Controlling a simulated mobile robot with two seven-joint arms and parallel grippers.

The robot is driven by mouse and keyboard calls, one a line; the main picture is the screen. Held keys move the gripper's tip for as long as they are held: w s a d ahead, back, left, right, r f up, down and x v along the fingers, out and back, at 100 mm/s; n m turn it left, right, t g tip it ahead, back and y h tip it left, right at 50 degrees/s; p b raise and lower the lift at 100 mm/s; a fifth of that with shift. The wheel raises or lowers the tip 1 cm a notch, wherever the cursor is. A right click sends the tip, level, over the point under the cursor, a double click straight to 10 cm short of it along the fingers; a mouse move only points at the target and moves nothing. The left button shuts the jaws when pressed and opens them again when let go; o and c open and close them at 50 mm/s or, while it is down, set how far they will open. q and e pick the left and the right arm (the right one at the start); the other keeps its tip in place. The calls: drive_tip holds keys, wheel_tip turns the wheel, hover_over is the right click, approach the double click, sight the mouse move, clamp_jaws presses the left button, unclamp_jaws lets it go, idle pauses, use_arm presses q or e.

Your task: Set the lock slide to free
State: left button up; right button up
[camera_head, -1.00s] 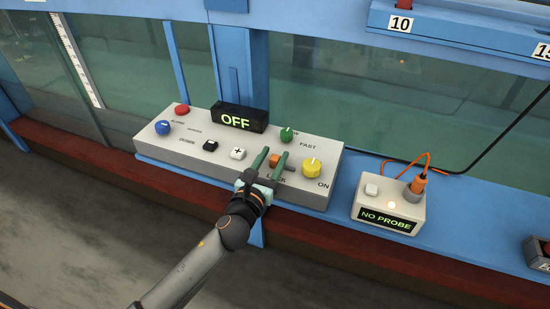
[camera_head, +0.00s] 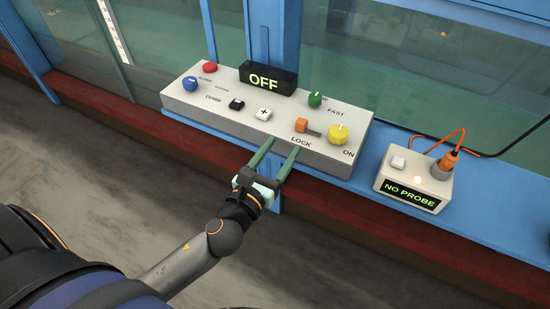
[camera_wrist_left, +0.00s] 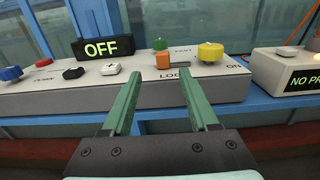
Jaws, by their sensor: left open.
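The lock slide is an orange block (camera_head: 301,125) on the sloped top of the grey control box (camera_head: 225,118). It sits at the left end of a short dark slot, which shows to its right, above the printed word LOCK. In the left wrist view the orange block (camera_wrist_left: 163,61) stands between and beyond the fingertips. My left gripper (camera_head: 281,149) is open and empty, its green fingers apart at the front edge of the box, short of the slide. Any "free" label is not readable. My right gripper is not in view.
A yellow knob (camera_head: 338,134) is right of the slide and a green knob (camera_head: 315,100) behind it. An OFF display (camera_head: 268,78) stands at the back. A NO PROBE box (camera_head: 413,185) with an orange cable is to the right. Open space lies in front.

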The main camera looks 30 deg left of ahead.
use_arm(q)
drive_tip(key=shift+s+a, duration=0.1)
drive_tip(key=shift+s, duration=1)
drive_tip(key=s+d+f+n+g+h+p, duration=0.1)
drive_tip(key=s+f+n+g, duration=0.3)
drive_tip(key=s+f+n, duration=0.3)
drive_tip(key=s+f+n+g+p, duration=0.1)
drive_tip(key=s+f+n+g, duration=0.3)
drive_tip(key=f+n, duration=1.2)
drive_tip(key=s+n, duration=0.2)
drive_tip(key=n, duration=0.9)
drive_tip(key=shift+s+d+g+h, duration=0.3)
drive_tip(key=shift+s+d+h, duration=0.05)
drive_tip(key=shift+d+h, duration=0.05)
